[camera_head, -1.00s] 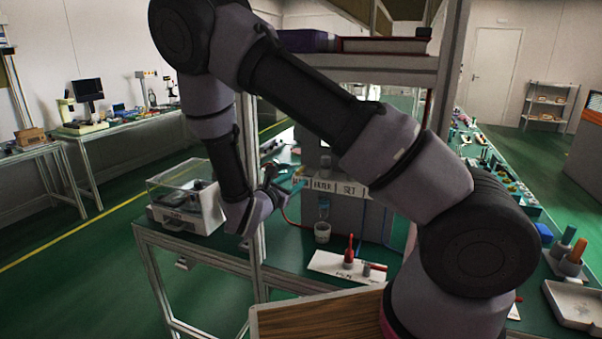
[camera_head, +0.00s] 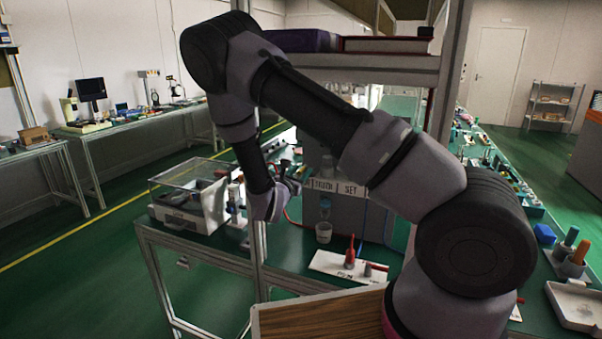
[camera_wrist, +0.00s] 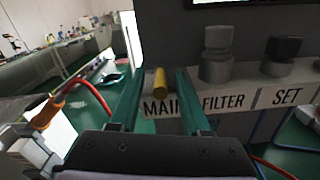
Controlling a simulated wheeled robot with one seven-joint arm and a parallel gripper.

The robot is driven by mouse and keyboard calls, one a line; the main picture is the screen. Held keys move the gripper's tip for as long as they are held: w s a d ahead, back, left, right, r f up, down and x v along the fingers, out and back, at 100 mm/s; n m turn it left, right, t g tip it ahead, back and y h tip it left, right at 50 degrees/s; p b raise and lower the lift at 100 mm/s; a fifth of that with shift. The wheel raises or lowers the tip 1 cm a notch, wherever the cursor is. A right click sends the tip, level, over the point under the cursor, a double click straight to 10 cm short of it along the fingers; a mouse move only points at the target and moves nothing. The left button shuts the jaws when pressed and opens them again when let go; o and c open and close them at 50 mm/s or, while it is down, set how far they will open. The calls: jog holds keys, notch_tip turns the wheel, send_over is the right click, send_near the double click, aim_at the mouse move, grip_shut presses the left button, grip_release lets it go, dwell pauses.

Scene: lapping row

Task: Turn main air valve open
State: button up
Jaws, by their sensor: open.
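The main air valve shows as a yellow handle (camera_wrist: 160,82) in the wrist view, by the "MAIN" label (camera_wrist: 160,106). The handle points toward the camera. My gripper (camera_wrist: 157,78) is open, with one green finger on each side of the handle. I cannot tell whether either finger touches it. The valve's body and the end of the MAIN label are hidden. In the head view my gripper (camera_head: 291,174) is beside the grey air unit (camera_head: 342,212), and the valve cannot be made out there.
A grey filter knob (camera_wrist: 217,55) and a dark set knob (camera_wrist: 282,52) stand right of the handle. An orange-ended red hose (camera_wrist: 45,112) is at left. In the head view a clear-lidded box (camera_head: 188,200) stands left, and a white card with red-handled parts (camera_head: 345,267) lies in front.

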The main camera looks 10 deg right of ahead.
jog(key=shift+c, duration=0.4)
grip_shut()
jog(key=shift+w+a+m+g+h, duration=0.15)
jog(key=shift+w+m+g+h, duration=0.05)
jog(key=shift+m+g+h, duration=0.6)
jog(key=shift+o, duration=0.4)
grip_release()
notch_tip(320, 180, up, 10)
jog(key=shift+r, duration=0.1)
